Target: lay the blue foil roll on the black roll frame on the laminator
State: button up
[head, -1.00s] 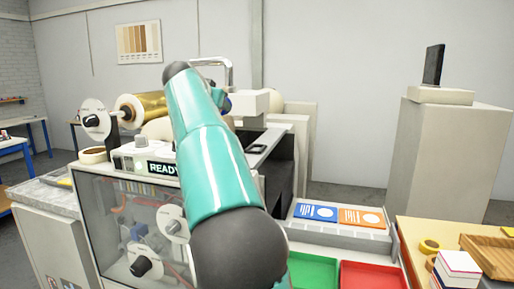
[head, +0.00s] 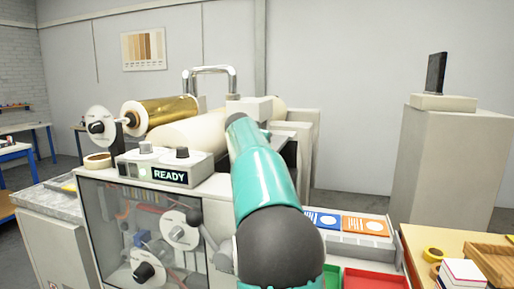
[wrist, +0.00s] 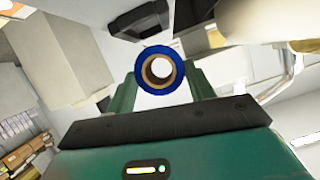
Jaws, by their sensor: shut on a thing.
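The blue foil roll (wrist: 140,74) shows end-on in the wrist view, with a brown core and an open hole. My gripper (wrist: 160,88) is shut on it, one green finger on each side. In the head view my teal arm reaches over the laminator (head: 200,180), and it hides my gripper and the roll. The laminator carries a gold foil roll (head: 165,113), a large cream roller (head: 190,128) and a lit READY panel. A dark part shows just right of my arm on the machine; I cannot tell whether it is the black roll frame.
A metal hoop (head: 210,70) rises behind the rollers. Blue and orange cards (head: 365,227) lie on a ledge at right, above green and red trays. A wooden table (head: 430,240) with tape stands at the right edge. A grey pedestal (head: 450,165) stands behind.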

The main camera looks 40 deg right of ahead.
jog(key=shift+f, duration=1.15)
jog(key=shift+a, duration=0.1)
jog(key=o, duration=1)
jog(key=shift+w+f, duration=0.1)
jog(key=shift+a+r, duration=0.25)
jog(key=shift+a, duration=0.05)
jog(key=v, duration=1.1)
jog(key=shift+s+a, duration=0.1)
jog(key=shift+s, duration=0.15)
